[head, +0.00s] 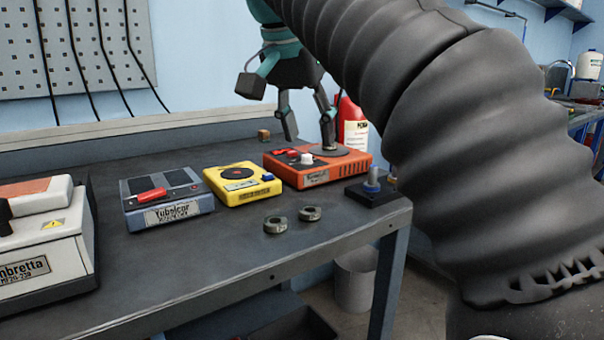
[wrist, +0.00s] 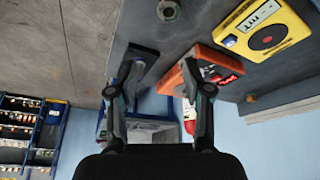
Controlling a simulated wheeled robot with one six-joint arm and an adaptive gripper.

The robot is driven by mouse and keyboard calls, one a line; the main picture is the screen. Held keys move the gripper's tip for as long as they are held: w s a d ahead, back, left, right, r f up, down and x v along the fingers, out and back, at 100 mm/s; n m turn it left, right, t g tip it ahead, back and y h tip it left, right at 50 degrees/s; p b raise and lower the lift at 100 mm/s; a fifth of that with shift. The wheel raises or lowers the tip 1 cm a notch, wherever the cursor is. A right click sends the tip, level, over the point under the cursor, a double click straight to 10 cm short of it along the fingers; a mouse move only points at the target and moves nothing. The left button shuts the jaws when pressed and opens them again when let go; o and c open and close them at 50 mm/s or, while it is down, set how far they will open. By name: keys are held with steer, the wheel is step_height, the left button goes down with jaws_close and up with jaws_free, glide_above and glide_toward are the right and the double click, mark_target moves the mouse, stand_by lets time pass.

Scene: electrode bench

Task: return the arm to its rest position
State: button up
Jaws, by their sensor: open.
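My gripper (head: 306,128) is open and empty in the head view. Its two fingers point down, with the fingertips over or just behind the orange device (head: 340,172) near the back right of the bench. In the wrist view my gripper (wrist: 160,85) also shows its two fingers apart with nothing between them. My arm, in a dark ribbed sleeve, rises across the right of the head view and hides part of the room behind it.
The bench (head: 180,270) also holds a white machine (head: 45,245), a blue-grey device (head: 165,198), a yellow device (head: 242,185), two metal rings (head: 275,225) and a dark block with a peg (head: 370,188). A red bottle (head: 352,125) stands behind. The bench's front middle is clear.

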steer(key=s+d+f+n, duration=0.2)
steer(key=s+d+f, duration=0.3)
steer(key=f, duration=0.6)
steer(key=s+d+f+n+t+y, duration=0.1)
steer(key=s+d+f, duration=0.4)
steer(key=f, duration=0.6)
steer(key=s+d+f+n+y, duration=0.1)
steer(key=s+d+f, duration=0.4)
steer(key=f, duration=0.6)
steer(key=shift+s+n+t, duration=0.4)
steer(key=shift+s+n, duration=0.4)
steer(key=shift+f, duration=0.1)
